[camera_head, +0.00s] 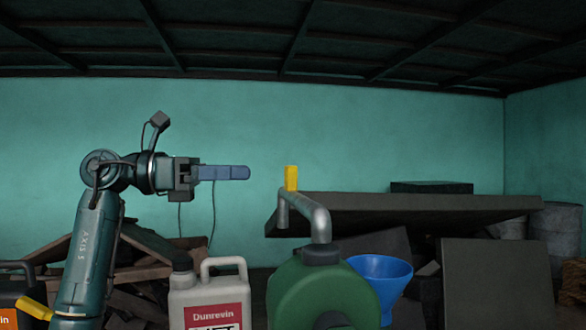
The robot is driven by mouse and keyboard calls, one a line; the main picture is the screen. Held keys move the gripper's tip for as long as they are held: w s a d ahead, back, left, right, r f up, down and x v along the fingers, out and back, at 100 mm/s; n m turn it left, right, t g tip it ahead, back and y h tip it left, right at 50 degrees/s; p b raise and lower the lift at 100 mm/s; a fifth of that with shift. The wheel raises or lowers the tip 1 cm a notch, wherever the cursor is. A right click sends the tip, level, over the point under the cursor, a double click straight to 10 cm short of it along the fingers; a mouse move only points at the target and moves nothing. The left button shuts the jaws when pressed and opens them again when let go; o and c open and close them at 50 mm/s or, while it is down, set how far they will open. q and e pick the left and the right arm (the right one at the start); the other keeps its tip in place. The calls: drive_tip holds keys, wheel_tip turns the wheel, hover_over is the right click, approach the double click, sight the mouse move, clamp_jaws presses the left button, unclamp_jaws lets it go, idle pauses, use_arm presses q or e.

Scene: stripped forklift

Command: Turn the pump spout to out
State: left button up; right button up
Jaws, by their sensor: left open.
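The pump spout (318,217) is a bent grey metal pipe. It rises from the dark cap of a rounded green container (318,291) at the bottom centre, and its free end turns down on the left. A yellow tab (291,178) stands upright on top of the spout, near the bend. My left gripper (240,173) is at the left centre, with its blue-grey fingers pointing right. It is open and seen side-on, so the gap does not show. In the picture it is left of the yellow tab and apart from it. My right gripper does not show.
A beige jug (209,296) with a red label stands left of the green container. A blue funnel (381,275) is behind it at right. A dark slanted slab (400,215) lies behind the spout. Planks are piled at left. A yellow piece (36,309) is at lower left.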

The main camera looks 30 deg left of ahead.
sight(285, 172)
use_arm(q)
drive_tip(key=p+x, duration=0.1)
drive_tip(key=x, duration=0.8)
drive_tip(key=shift+w+d+p, duration=0.25)
drive_tip(key=shift+p, duration=0.15)
drive_tip(key=shift+c, duration=0.3)
clamp_jaws()
